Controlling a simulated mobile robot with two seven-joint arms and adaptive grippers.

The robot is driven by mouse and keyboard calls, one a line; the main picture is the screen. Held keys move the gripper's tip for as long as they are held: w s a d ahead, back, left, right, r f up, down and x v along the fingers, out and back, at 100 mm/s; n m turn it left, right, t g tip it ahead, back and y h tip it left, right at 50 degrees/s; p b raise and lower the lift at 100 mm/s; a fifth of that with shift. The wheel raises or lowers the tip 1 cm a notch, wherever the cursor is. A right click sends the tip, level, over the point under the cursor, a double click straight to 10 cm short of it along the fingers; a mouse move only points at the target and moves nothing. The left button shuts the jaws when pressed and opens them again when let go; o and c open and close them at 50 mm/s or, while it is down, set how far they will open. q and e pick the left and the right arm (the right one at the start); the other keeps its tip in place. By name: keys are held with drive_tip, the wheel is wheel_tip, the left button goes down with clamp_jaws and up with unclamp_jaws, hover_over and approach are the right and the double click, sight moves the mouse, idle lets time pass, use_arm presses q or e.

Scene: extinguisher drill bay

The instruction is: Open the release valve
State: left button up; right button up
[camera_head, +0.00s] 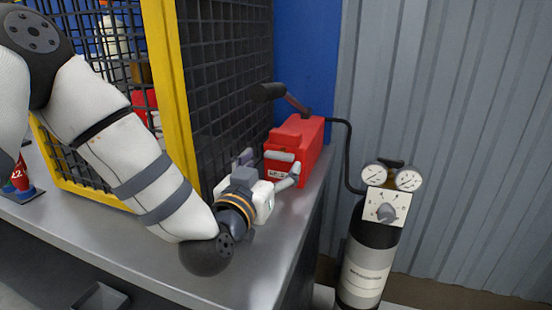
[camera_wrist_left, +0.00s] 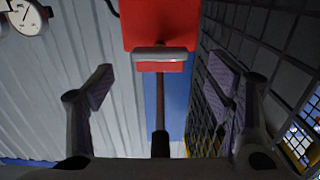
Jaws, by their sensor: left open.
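A red box (camera_head: 299,142) stands on the grey bench beside the cage. A lever (camera_head: 295,102) with a black grip (camera_head: 269,91) rises from its top, tilted to the left. A pale bar (camera_wrist_left: 160,54) shows on the box in the left wrist view. The lever grip (camera_wrist_left: 160,144) also shows there, between the finger bases. My left gripper (camera_head: 269,167) is open in front of the box, its fingers apart and empty. A gas cylinder (camera_head: 367,260) carries a panel with a knob (camera_head: 387,212). No label shows which part is the release valve. My right gripper is out of view.
The yellow-framed mesh cage (camera_head: 176,92) stands close left of my left gripper, with goods inside. A black hose (camera_head: 349,150) runs from the box to the cylinder. Two gauges (camera_head: 374,174) sit above the knob. A corrugated wall (camera_head: 450,110) is behind.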

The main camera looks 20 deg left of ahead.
sight(277, 157)
use_arm(q)
drive_tip(key=w, duration=0.4)
drive_tip(key=shift+w, duration=0.1)
drive_tip(key=c, duration=1.2)
drive_tip(key=shift+o, duration=0.2)
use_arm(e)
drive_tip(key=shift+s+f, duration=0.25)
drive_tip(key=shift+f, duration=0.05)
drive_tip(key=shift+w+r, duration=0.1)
use_arm(q)
drive_tip(key=n, duration=0.3)
drive_tip(key=shift+r+p, duration=0.1)
drive_tip(key=shift+p, duration=0.25)
drive_tip(key=shift+a+f+n+p, duration=0.15)
drive_tip(key=shift+n+p, duration=0.25)
drive_tip(key=shift+n, duration=1.7)
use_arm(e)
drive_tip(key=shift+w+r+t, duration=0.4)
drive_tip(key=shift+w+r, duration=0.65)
use_arm(q)
drive_tip(key=shift+f, duration=0.1)
drive_tip(key=o, duration=1.2)
drive_tip(key=shift+c, duration=0.2)
